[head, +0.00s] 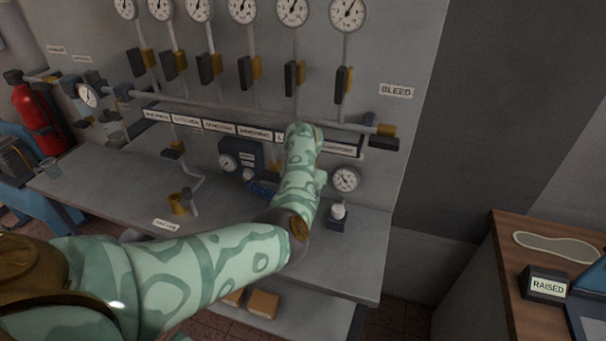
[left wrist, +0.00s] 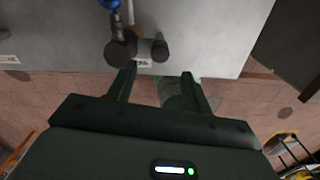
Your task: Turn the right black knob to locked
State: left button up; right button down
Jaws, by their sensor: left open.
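In the left wrist view, two dark round knobs show on the grey surface near its edge: a larger left knob (left wrist: 120,50) and a smaller right black knob (left wrist: 160,50). A pale label lies just below them. My left gripper (left wrist: 158,71) is open, its two fingers apart and pointing toward the knobs, with the right knob beyond the gap. I see no contact with either knob. The knobs' marks cannot be read. In the head view my patterned left arm reaches over the bench (head: 105,190), and its gripper is not visible. My right gripper is not in view.
The wall panel carries several gauges (head: 347,13) and black-handled valves (head: 343,80). A BLEED label (head: 396,91) is at right. A red extinguisher (head: 38,120) stands at left. A wooden table (head: 535,318) with a RAISED sign (head: 547,285) is at right.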

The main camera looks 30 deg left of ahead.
pick_arm(q)
notch_tip(320, 180, up, 9)
jog(key=p, duration=0.1)
jog(key=shift+p, duration=0.3)
jog(key=shift+f, duration=0.1)
